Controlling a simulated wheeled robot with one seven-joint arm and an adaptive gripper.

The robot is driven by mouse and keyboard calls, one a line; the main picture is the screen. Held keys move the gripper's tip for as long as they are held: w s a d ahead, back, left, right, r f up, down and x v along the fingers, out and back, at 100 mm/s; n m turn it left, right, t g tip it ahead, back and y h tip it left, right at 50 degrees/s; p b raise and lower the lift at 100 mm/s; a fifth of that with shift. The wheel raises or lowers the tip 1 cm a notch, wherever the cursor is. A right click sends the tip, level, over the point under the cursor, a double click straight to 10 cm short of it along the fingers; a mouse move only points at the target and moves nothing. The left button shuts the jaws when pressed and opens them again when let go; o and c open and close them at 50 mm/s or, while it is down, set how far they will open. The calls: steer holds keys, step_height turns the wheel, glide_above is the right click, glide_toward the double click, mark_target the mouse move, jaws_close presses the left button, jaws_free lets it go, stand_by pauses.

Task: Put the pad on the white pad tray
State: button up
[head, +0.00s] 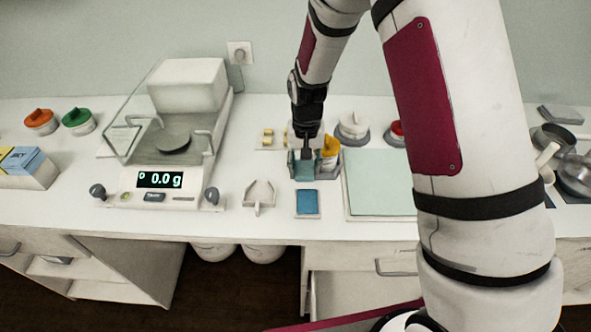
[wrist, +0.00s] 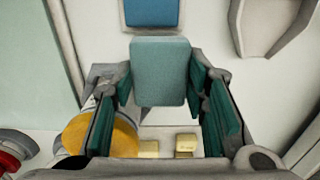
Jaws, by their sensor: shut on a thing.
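My gripper (wrist: 158,92) is shut on a teal pad (wrist: 160,70), which sits between its green-lined fingers. In the head view the held pad (head: 304,171) is over the white counter, left of the pale green mat. A blue flat pad-like piece (head: 307,202) with a thin white rim, possibly a tray, lies on the counter just in front of the gripper. The same blue piece (wrist: 152,12) shows at the top of the wrist view, apart from the held pad. I cannot tell for sure which thing is the white pad tray.
A scale (head: 158,180) reading 0.0 g and a white scoop (head: 258,195) stand to the left. A yellow-topped object (head: 330,148) is close right of the gripper. Small yellow blocks (head: 267,137) lie behind. A pale green mat (head: 380,183) lies to the right.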

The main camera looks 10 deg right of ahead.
steer(key=shift+w+a+f, duration=0.1)
steer(key=shift+w+a, duration=0.8)
steer(key=shift+w, duration=0.05)
steer(key=shift+w+a+f+p, duration=0.15)
steer(key=shift+f+p, duration=0.1)
steer(key=shift+f, duration=0.65)
steer(key=shift+w+a+f+p, duration=0.1)
steer(key=shift+f+p, duration=0.1)
steer(key=shift+f, duration=0.7)
steer(key=shift+f, duration=0.1)
steer(key=o, duration=1.3)
steer(key=shift+o, duration=0.2)
step_height(320, 180, up, 12)
steer(key=b, duration=0.2)
steer(key=shift+r, duration=0.2)
